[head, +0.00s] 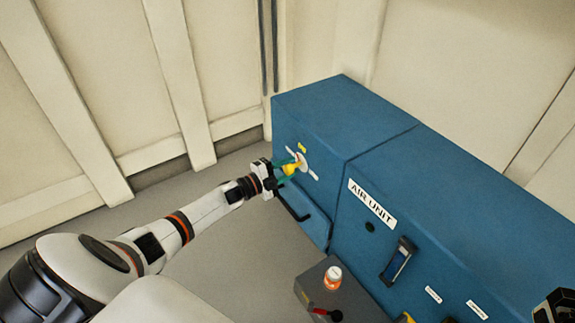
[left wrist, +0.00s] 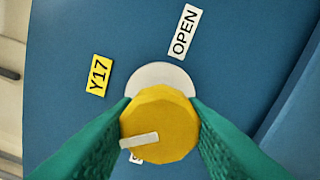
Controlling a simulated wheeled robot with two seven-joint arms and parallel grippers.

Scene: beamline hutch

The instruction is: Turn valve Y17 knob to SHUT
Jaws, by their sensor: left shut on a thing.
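The yellow Y17 knob (head: 290,169) is on the front of the blue cabinet's left section. My left gripper (head: 283,171) has its green fingers shut on the knob's two sides. In the left wrist view the knob (left wrist: 165,118) has a white pointer bar (left wrist: 139,140) that points to the picture's left and slightly down. A pale round plate (left wrist: 162,74) shows behind the knob. The OPEN label (left wrist: 185,31) is clear above the knob. Another white label (left wrist: 136,158) below the pointer is mostly hidden by the knob. The yellow Y17 label (left wrist: 97,75) is at upper left.
The AIR UNIT label (head: 372,203) and a handheld device (head: 397,261) are on the cabinet front (head: 345,225). An orange bottle with a white cap (head: 333,277) stands on a dark grey box (head: 312,283). A black-and-white part (head: 555,308) is cut off at lower right. Floor is clear left of the cabinet.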

